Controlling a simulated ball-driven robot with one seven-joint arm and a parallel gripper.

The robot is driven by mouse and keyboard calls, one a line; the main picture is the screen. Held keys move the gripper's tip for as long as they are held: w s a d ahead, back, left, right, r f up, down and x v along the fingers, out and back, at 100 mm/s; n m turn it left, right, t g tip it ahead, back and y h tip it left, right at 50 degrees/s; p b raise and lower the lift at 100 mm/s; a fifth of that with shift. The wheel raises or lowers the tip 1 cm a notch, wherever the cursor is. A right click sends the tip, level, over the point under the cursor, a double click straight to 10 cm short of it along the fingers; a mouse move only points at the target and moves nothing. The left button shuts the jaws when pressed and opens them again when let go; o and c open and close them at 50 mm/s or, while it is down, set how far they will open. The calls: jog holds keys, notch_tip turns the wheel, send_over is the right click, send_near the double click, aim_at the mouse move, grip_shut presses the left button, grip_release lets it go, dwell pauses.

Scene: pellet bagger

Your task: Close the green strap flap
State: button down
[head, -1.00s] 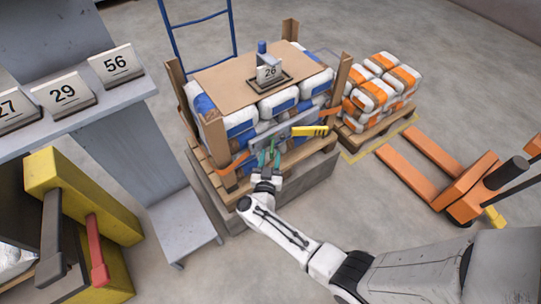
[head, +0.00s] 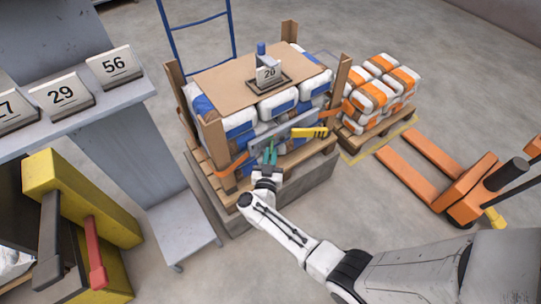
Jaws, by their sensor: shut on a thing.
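My gripper (head: 268,166) is in front of the stacked bags, at the near side of the pallet. It is shut, and teal-green pieces stand close together at its tip. I take the green strap flap (head: 273,153) to be between the fingers, but it is too small to tell it apart from them clearly. Just behind is a grey metal strap tensioner (head: 284,138) with a yellow handle (head: 310,132) pointing right. An orange strap (head: 232,166) runs from it around the load.
The pallet (head: 215,170) has wooden corner posts and a cardboard sheet with a "26" sign (head: 268,73). A second pallet of orange-marked bags (head: 380,88) and an orange pallet truck (head: 465,190) stand to the right. A grey shelf (head: 75,90) is left.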

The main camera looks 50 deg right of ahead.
aim_at(271, 142)
jog(key=w+m+g+h, duration=0.1)
jog(key=a+m+g+h+b, duration=0.1)
jog(key=g, duration=0.1)
jog(key=shift+w+f+m+g+b, duration=0.2)
jog(key=shift+w+m+g+b, duration=0.1)
jog(key=shift+w, duration=0.05)
jog(key=m+g+b, duration=0.1)
jog(key=w+m+g+b, duration=0.1)
jog(key=g, duration=0.1)
jog(key=shift+a+h+b, duration=0.1)
jog(key=shift+h+b, duration=0.25)
jog(key=shift+h, duration=0.05)
jog(key=shift+w+r+m+g+b, duration=0.2)
jog(key=shift+m+g+b, duration=0.3)
jog(key=shift+g, duration=0.3)
jog(key=c, duration=1.1)
grip_release()
jog(key=shift+r+p, duration=0.1)
jog(key=shift+p, duration=0.2)
